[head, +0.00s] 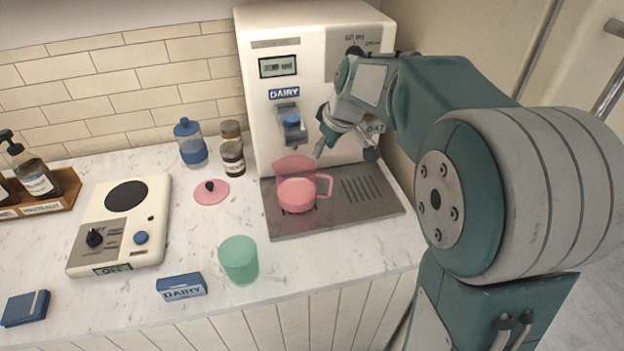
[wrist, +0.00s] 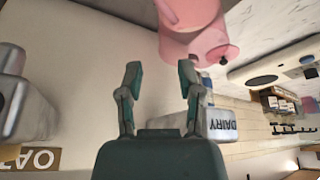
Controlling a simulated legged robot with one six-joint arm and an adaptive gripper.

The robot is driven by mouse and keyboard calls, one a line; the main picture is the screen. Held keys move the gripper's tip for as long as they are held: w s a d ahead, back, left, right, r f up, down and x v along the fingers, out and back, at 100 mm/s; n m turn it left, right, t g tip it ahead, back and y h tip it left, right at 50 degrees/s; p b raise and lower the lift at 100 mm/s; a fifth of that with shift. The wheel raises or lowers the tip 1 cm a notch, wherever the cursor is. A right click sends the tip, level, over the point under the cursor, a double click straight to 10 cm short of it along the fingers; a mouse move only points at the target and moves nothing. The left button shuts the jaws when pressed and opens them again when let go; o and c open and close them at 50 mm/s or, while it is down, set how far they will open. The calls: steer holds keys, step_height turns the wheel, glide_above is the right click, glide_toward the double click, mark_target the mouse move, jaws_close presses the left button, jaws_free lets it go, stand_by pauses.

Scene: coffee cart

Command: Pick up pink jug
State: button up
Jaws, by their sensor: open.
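The pink jug (head: 297,194) stands upright on the metal drip tray (head: 345,212) of the white dispenser, its handle toward the right. Its upper part looks translucent. My gripper (head: 345,152) is open and empty, above and to the right of the jug, close to the dispenser's front. In the wrist view the jug (wrist: 190,32) shows at the top, beyond and right of the gap between my open fingers (wrist: 160,78). Nothing is between the fingers.
The white dispenser (head: 270,130) stands right behind the jug, its spout (head: 291,125) above it. A pink lid (head: 211,192), a green cup (head: 238,260), a blue DAIRY box (head: 181,287) and a hot plate (head: 122,225) are on the counter at left.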

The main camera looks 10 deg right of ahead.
mark_target(313, 166)
steer(key=x, duration=0.5)
steer(key=shift+w+a, duration=0.15)
steer(key=shift+a, duration=0.1)
steer(key=x, duration=0.5)
steer(key=shift+d+f, duration=0.1)
steer(key=shift+d, duration=0.2)
steer(key=shift+w+a+f, duration=0.2)
steer(key=shift+f, duration=0.2)
jaws_close()
